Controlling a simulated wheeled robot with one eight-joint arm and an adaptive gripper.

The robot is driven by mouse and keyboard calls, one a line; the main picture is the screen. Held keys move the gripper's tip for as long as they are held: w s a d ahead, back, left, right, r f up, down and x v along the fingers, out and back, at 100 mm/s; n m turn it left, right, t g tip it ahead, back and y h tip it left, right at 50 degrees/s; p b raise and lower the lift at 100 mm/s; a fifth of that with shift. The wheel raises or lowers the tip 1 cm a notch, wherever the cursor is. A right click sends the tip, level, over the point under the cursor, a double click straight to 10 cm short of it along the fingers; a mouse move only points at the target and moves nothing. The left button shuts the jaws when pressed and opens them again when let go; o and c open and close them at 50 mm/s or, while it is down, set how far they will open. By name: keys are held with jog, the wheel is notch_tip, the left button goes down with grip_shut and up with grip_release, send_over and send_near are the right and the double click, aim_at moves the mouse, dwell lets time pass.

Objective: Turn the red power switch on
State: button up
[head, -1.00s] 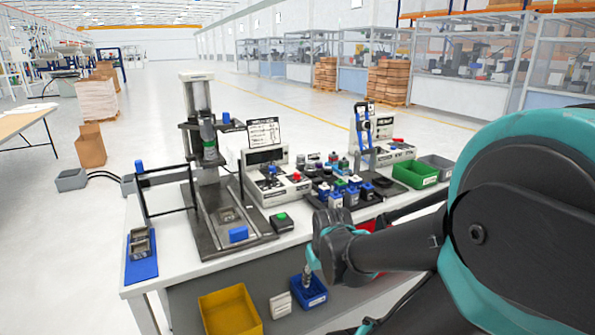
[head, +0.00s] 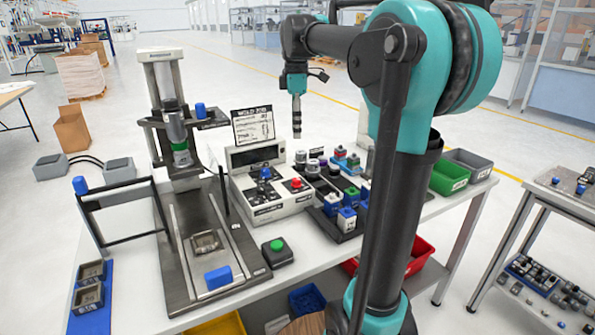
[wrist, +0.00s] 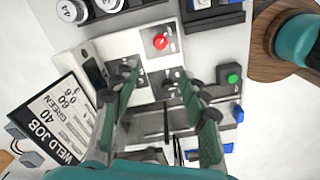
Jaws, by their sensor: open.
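The red switch (head: 295,184) is a round red knob on a dark plate, on the right of the white control box (head: 268,206). In the wrist view the red switch (wrist: 160,41) sits at the top centre, beyond my fingertips. My gripper (head: 297,136) points down above the back of the box, apart from the red switch. In the wrist view my gripper (wrist: 154,79) is open and its fingers are spread, with nothing between them. Whether the knob is turned on or off is too small to tell.
The welding job sign (head: 253,126) stands behind the box. A green button (head: 278,246) is in front, a press stand (head: 165,130) to the left. Several small blocks crowd a dark tray (head: 350,225) to the right.

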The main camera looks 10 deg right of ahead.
aim_at(297, 179)
notch_tip(297, 179, down, 17)
jog(key=shift+f, duration=0.15)
dwell(0.4)
grip_shut()
